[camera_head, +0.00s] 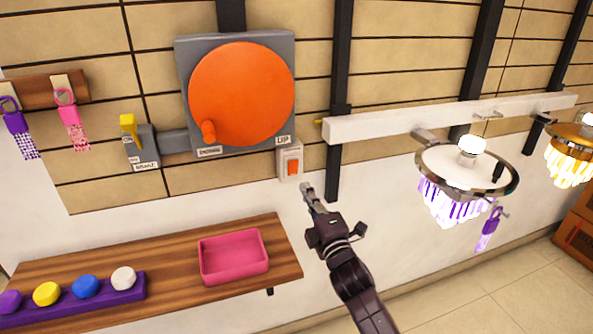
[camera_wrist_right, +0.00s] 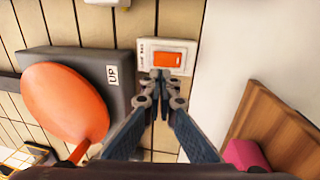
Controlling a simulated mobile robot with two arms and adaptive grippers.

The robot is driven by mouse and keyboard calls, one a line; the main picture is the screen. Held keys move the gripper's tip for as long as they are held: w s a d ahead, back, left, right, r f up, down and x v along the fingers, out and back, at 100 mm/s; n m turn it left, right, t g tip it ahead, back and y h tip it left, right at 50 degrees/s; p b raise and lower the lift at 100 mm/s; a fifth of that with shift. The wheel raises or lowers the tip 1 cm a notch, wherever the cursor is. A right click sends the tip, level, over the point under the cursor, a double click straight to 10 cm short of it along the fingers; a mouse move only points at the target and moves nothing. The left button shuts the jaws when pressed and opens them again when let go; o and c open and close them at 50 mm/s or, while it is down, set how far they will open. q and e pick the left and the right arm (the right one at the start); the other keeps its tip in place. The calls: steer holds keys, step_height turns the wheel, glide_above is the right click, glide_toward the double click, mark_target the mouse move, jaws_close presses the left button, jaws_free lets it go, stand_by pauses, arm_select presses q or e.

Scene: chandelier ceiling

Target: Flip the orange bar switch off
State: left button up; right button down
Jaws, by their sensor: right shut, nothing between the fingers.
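The orange bar switch (camera_head: 293,167) sits on a white wall plate (camera_head: 284,174), below and right of the big orange disc and under the "UP" label. In the right wrist view the orange switch (camera_wrist_right: 168,60) lies just beyond my fingertips, its plate bearing small lettering. My right gripper (camera_head: 307,188) is shut and empty, its tips a little below and right of the plate in the head view. In the wrist view the right fingertips (camera_wrist_right: 160,77) overlap the plate's lower edge; whether they touch cannot be told. My left gripper is not in view.
A large orange disc with handle (camera_head: 242,92) is on a grey box left of the switch. A yellow lever (camera_head: 129,125) is further left. A wooden shelf (camera_head: 170,262) holds a pink tray (camera_head: 233,241) and colored knobs. A white beam (camera_head: 450,117) with lit chandeliers is right.

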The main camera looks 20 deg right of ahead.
mark_target(293, 165)
steer(key=w, duration=0.5)
steer(key=w+r+p, duration=0.1)
steer(key=w, duration=0.2)
steer(key=shift+w+a+r, duration=0.1)
steer(key=shift+a, duration=0.05)
steer(key=p, duration=0.1)
steer(key=r+p, duration=0.1)
steer(key=shift+w+g+p, duration=0.25)
steer(key=shift+g+p, duration=0.05)
steer(key=shift+p, duration=0.05)
steer(key=shift+f, duration=0.35)
